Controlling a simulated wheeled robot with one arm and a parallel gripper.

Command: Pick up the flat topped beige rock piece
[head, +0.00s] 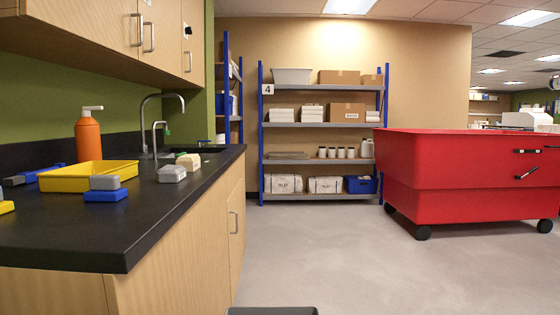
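A small beige rock piece (188,161) with a fairly flat top sits on the black counter (150,213), near the sink. A grey rock-like piece (172,174) lies just in front of it and to the left, and may cover a little of its lower edge. My gripper is not in view.
A yellow tray (84,187), a blue block with a grey top (105,190) and an orange pump bottle (88,137) stand farther left on the counter. A faucet (146,125) rises behind. A red wheeled bin (450,175) stands at right; the floor between is clear.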

